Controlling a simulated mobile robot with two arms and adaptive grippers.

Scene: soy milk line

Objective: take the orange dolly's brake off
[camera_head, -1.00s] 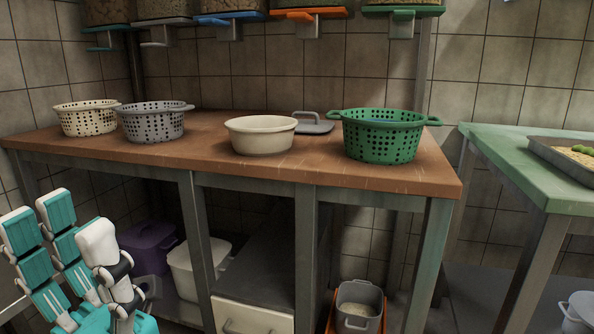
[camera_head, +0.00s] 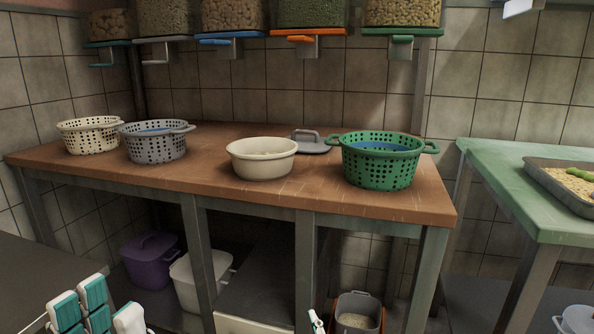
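The orange dolly (camera_head: 333,316) shows only as a thin orange edge at the bottom of the view, under the right end of the brown table. A grey pot (camera_head: 358,301) with pale contents stands on it and covers most of it. I cannot make out its brake. My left gripper (camera_head: 97,310) is at the lower left, cut off by the bottom edge. Its white and teal fingers are spread, nothing shows between them, and it is well left of the dolly.
The brown table (camera_head: 230,190) carries baskets, a cream bowl (camera_head: 262,165) and a green basket (camera_head: 382,170). Table legs (camera_head: 305,260) stand close left of the dolly. Below are a purple bin (camera_head: 150,262) and a white bin (camera_head: 190,280). A green table (camera_head: 510,190) is at right.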

